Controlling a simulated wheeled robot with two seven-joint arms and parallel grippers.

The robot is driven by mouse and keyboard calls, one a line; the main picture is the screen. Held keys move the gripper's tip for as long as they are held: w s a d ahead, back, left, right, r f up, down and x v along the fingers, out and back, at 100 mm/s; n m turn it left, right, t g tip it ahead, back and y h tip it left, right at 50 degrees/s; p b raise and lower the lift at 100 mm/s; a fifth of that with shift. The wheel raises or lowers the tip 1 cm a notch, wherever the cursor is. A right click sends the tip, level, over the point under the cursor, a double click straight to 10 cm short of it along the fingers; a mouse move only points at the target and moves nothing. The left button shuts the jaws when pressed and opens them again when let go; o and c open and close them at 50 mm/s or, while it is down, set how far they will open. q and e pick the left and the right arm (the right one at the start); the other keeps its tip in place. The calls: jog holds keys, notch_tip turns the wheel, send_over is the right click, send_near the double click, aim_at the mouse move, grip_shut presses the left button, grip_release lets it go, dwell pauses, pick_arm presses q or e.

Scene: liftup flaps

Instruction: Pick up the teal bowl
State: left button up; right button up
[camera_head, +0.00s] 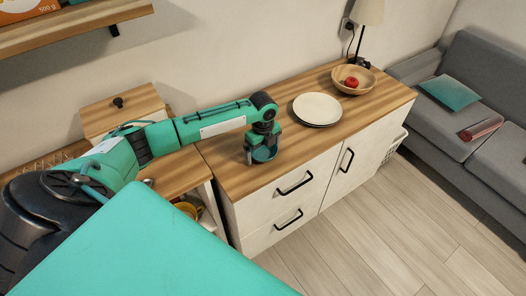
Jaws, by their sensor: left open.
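A small dark teal bowl (265,154) sits on the wooden top of the white cabinet, near its left end and front edge. My left arm reaches in from the left, and my left gripper (262,147) points down at the bowl. The gripper is open, with its fingers around or right beside the bowl's rim. The gripper covers part of the bowl, so I cannot tell whether the fingers touch it. My right gripper is not in view.
A white plate (317,109) lies right of the bowl. Behind it is a wooden bowl (353,79) holding a red item (351,82). A lamp (366,22) stands at the back corner. A wooden box (122,108) is at left, below a wall shelf (75,25). A grey sofa (455,95) stands right.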

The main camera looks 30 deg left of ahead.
pick_arm(q)
jog(key=c, duration=0.8)
jog(key=shift+o, duration=0.2)
jog(key=shift+r, duration=0.1)
